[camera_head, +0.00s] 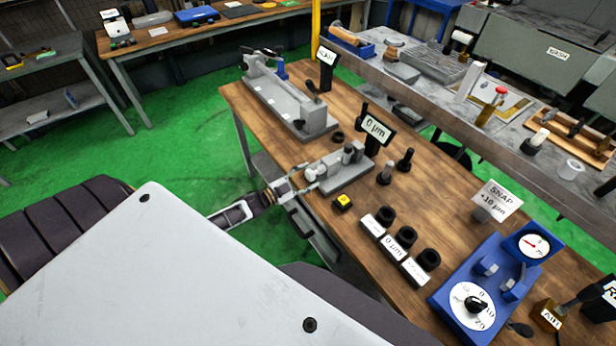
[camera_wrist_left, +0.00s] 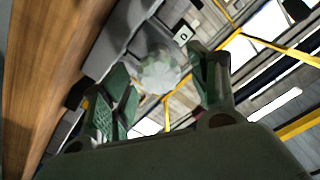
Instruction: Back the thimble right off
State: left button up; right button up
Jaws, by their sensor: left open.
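The grey measuring fixture (camera_head: 345,170) stands on the wooden bench, near its left edge. Its pale round thimble (camera_head: 311,173) is at the fixture's left end. In the left wrist view the thimble (camera_wrist_left: 160,73) shows as a pale, ribbed, rounded knob. My left gripper (camera_head: 300,181) reaches in from the left at the bench edge. In the left wrist view its green-padded fingers (camera_wrist_left: 165,95) are open, one on each side of the thimble; I cannot tell whether either touches it. My right gripper is not in view.
A blue gauge unit (camera_head: 457,273) is at the front right. Green floor lies left of the bench.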

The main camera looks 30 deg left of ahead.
pick_arm(q)
jog(key=v, duration=1.1)
dwell(0.4)
jog(key=shift+s+f, duration=0.1)
dwell(0.5)
